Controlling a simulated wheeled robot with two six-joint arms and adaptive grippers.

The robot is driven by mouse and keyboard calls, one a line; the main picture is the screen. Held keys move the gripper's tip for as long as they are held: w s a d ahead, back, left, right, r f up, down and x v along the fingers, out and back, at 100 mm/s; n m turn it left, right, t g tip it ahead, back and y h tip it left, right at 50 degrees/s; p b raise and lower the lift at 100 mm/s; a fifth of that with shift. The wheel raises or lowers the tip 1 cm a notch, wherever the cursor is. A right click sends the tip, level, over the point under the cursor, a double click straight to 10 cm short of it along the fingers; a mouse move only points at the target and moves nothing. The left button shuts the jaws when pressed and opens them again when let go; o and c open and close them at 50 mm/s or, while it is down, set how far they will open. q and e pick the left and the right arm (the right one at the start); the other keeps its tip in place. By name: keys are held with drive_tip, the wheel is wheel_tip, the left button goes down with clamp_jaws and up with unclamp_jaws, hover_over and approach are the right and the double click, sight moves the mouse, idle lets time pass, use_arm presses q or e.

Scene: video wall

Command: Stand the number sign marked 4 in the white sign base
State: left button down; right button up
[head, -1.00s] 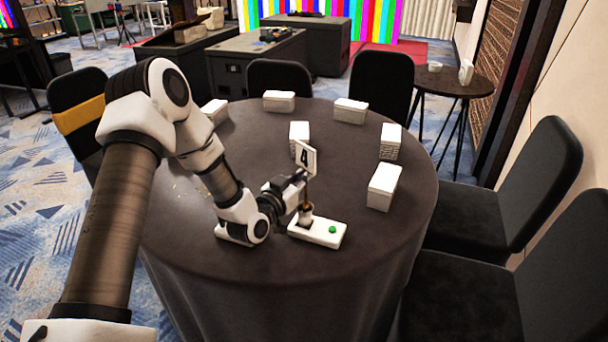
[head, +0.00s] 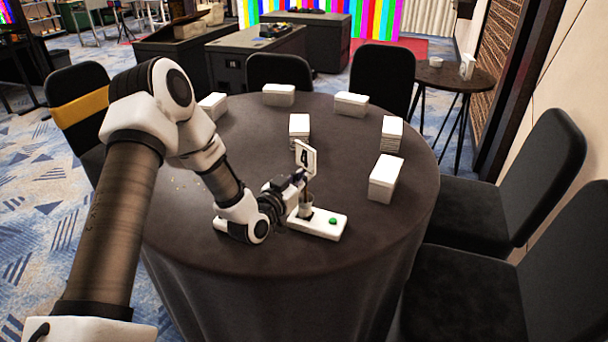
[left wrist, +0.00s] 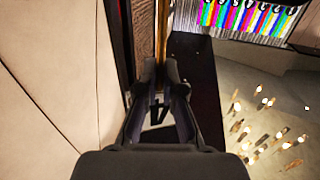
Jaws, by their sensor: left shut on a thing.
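The number sign marked 4 (head: 306,157) is a small white plate with a black 4 on a thin brown stem. It stands roughly upright above the round table. The white sign base (head: 322,228) is a flat white block with a green spot and a small cup (head: 305,210) at its left end. My left gripper (head: 298,181) is shut on the sign's stem, just above the cup. The stem's lower end meets the cup; I cannot tell how deep it sits. The left wrist view shows the fingers (left wrist: 159,95) close together. My right gripper is not in view.
Several white boxes, one of them a near right box (head: 386,178), stand around the dark round table (head: 230,150). Black chairs (head: 505,190) surround it. A small side table (head: 455,78) holds cups at the back right.

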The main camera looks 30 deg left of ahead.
use_arm(q)
drive_tip(key=c, duration=1.2)
unclamp_jaws()
drive_tip(key=shift+f, duration=0.1)
drive_tip(key=shift+c, duration=0.2)
drive_tip(key=s, duration=1.2)
drive_tip(key=shift+f, duration=0.1)
